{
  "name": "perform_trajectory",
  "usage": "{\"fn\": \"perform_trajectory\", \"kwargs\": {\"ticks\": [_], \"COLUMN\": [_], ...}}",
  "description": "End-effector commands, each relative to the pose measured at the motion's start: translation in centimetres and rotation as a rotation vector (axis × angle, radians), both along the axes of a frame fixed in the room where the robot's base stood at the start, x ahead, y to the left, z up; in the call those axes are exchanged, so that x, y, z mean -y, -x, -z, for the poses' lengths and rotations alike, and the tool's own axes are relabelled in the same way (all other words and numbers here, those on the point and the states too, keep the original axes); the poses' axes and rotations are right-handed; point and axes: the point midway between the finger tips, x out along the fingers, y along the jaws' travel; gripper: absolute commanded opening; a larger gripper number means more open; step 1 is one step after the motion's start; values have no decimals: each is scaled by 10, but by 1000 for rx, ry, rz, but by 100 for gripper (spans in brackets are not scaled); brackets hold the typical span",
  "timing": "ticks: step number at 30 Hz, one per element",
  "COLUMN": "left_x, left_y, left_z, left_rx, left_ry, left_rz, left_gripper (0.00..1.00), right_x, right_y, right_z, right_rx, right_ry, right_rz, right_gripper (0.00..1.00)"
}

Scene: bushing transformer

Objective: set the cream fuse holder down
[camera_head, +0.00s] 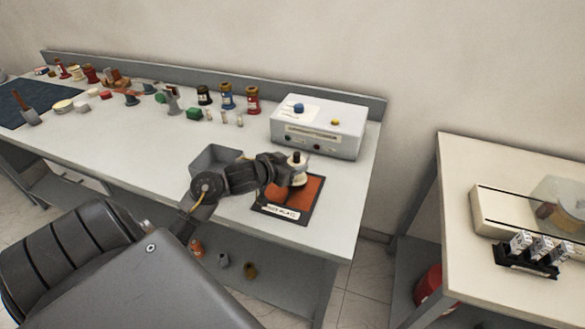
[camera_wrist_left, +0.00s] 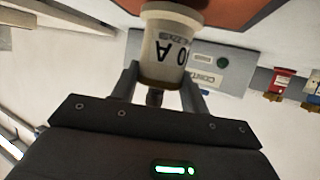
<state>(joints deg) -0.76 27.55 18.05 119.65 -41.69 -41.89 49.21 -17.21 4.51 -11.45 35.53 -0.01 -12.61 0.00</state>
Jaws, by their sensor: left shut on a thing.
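The cream fuse holder (camera_head: 297,161) has a dark top and is held in my left gripper (camera_head: 289,172) over the far part of the orange pad (camera_head: 303,194). In the left wrist view the fuse holder (camera_wrist_left: 165,55) is a cream cylinder with dark lettering, between the two fingers of my left gripper (camera_wrist_left: 165,85). The orange pad (camera_wrist_left: 225,12) shows behind it there. The pad has a black border and a white label at its front. I cannot tell whether the holder touches the pad. My right gripper is not in view.
A white box with knobs (camera_head: 320,126) stands behind the pad. A grey open bin (camera_head: 215,160) is left of the gripper. Several coloured holders and small parts stand along the back of the bench. A second table (camera_head: 460,170) is at the right.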

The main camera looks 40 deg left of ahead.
Motion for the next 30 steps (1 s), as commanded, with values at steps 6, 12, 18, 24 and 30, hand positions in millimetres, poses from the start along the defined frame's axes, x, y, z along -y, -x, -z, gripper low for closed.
{"fn": "perform_trajectory", "kwargs": {"ticks": [6, 12, 18, 24, 30], "left_x": [-1, 0, 0, 0, 0], "left_y": [-1, 0, 0, 0, 0], "left_z": [8, 9, 12, 12, 7], "left_rx": [4, 3, 2, 1, 2], "left_ry": [-1, -1, -1, -1, -2], "left_rz": [-1, -1, -1, -1, 0], "left_gripper": [15, 15, 59, 67, 67], "right_x": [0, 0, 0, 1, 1], "right_y": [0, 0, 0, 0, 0], "right_z": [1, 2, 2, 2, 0], "right_rx": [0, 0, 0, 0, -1], "right_ry": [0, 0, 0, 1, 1], "right_rz": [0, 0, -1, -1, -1], "right_gripper": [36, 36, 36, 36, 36]}}
